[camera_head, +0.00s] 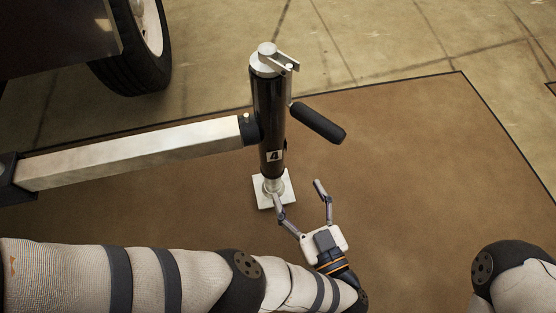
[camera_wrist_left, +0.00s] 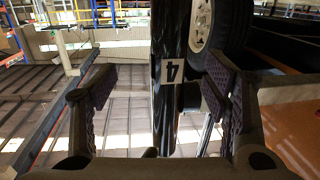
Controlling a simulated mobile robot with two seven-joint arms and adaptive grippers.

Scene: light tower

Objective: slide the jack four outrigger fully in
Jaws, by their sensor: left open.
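The jack four (camera_head: 270,115) is an upright black cylinder with a silver top, a white label "4" and a square foot plate (camera_head: 262,197) on the brown mat. Its outrigger (camera_head: 135,154) is a pale square beam, pulled out of a dark sleeve (camera_head: 8,178) at the left. A crank with a black handle (camera_head: 318,122) hangs at the jack's right. My left gripper (camera_head: 298,190) is open and empty, low by the jack's lower end. In the left wrist view the jack's black tube (camera_wrist_left: 170,75) stands between the open fingers (camera_wrist_left: 155,88). Whether they touch it cannot be told. My right gripper is out of view.
A wheel (camera_head: 130,45) and the dark trailer body (camera_head: 55,30) stand at the upper left. The brown mat (camera_head: 420,150) is clear to the right of the jack, with concrete floor (camera_head: 400,40) beyond it.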

